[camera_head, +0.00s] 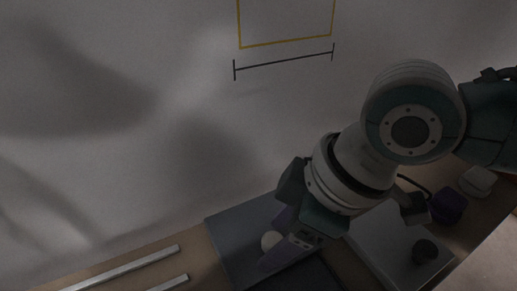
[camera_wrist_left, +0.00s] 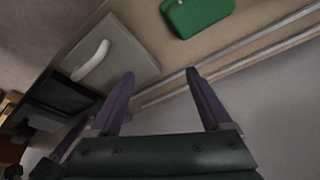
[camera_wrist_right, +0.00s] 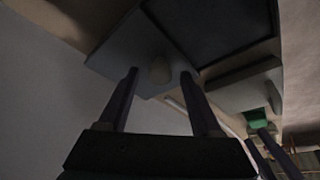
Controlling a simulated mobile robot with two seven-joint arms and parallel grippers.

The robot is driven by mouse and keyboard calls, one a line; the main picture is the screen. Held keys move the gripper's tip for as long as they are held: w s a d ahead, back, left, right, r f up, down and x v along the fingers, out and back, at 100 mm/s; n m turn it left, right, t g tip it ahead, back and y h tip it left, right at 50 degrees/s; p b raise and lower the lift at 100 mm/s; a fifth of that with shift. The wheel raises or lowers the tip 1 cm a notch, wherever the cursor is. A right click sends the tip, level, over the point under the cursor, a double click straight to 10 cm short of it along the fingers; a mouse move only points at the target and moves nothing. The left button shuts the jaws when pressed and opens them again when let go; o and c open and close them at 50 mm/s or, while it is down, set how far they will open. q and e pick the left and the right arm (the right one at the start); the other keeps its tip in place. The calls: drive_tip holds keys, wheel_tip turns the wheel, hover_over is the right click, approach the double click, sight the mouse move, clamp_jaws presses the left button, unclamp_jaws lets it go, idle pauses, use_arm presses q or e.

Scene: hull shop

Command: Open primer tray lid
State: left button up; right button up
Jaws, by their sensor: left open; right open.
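A flat blue-grey panel (camera_head: 229,231) that looks like the tray lid lies on the bench with a pale rounded handle (camera_head: 270,240). A dark rectangle (camera_head: 306,277) adjoins it. My right gripper (camera_wrist_right: 158,72) is open, its fingers on either side of the handle in the right wrist view; whether they touch it is unclear. In the head view its arm hides part of the panel. My left gripper (camera_wrist_left: 160,75) is open and empty. Its wrist view shows a grey panel (camera_wrist_left: 130,50) with a curved white handle (camera_wrist_left: 92,61); I cannot tell if it is the same panel.
A grey plate (camera_head: 382,233) with a dark knob (camera_head: 425,251) lies to the right, near a purple object (camera_head: 448,205) and a white one (camera_head: 478,181). Metal rails (camera_head: 130,267) lie to the left. A green case (camera_wrist_left: 197,14) is near the rails. A wall stands behind the bench.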

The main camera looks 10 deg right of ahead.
drive_tip(key=shift+r, duration=0.15)
drive_tip(key=p+v, duration=0.4)
drive_tip(key=v, duration=0.5)
drive_tip(key=shift+d+r+p, duration=0.2)
drive_tip(key=shift+r+p, duration=0.1)
drive_tip(key=shift+s, duration=0.1)
